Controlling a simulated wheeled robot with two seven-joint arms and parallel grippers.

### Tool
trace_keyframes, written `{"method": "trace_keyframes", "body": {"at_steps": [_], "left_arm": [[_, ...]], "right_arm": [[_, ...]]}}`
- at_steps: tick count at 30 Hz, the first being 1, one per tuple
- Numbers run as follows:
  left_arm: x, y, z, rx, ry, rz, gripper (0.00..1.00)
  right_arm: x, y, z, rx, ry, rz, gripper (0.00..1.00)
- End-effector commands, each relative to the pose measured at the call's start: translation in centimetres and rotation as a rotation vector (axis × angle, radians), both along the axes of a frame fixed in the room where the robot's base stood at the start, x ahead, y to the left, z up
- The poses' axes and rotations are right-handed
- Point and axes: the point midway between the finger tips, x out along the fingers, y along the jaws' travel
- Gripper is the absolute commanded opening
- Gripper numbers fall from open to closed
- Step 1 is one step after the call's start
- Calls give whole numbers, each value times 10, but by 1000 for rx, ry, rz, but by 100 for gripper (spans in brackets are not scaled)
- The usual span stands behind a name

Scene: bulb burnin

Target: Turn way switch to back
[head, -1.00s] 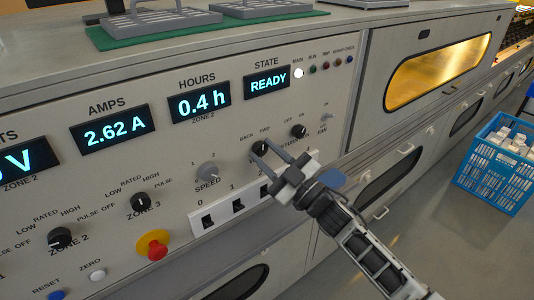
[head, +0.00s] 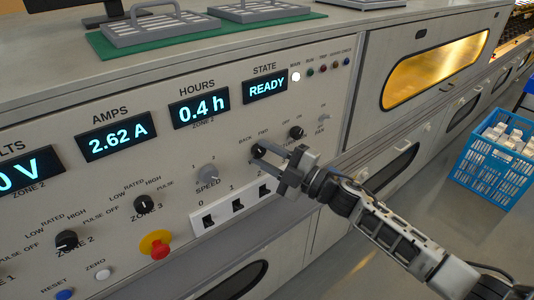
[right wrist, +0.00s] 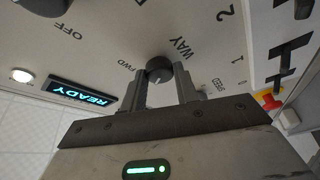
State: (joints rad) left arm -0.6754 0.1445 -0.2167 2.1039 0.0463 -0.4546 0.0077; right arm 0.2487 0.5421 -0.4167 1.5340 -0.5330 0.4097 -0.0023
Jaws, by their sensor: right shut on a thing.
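The way switch is a small dark round knob (head: 258,150) on the grey control panel, below the HOURS and STATE displays, with BACK and FWD labels above it. In the right wrist view the knob (right wrist: 158,68) sits between my fingertips, near the printed words WAY and FWD. My right gripper (head: 259,157) is shut on this knob, and its fingers (right wrist: 158,82) stand on either side of it. The fingers partly cover the knob, so I cannot tell where its pointer is. My left gripper is not in view.
The speed knob (head: 208,175) is left of the gripper, and a dark knob (head: 296,132) is to its right. A red emergency button (head: 158,249) is lower left. A blue crate (head: 492,166) stands on the floor at right.

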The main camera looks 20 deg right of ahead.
Motion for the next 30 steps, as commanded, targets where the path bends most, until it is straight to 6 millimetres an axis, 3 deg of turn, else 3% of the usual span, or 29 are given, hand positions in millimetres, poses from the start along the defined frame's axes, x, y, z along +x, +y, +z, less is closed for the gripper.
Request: {"method": "trace_keyframes", "body": {"at_steps": [14,15,16,26,30], "left_arm": [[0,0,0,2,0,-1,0],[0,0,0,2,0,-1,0],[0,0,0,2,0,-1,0],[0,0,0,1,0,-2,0],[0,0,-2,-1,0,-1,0]], "right_arm": [[0,0,-1,-15,-6,0,7],[0,0,-1,-14,-5,0,41],[0,0,-1,-14,-5,0,50],[-1,-1,-1,-12,-3,0,52],[-12,-10,-5,-13,-2,-1,52]]}}
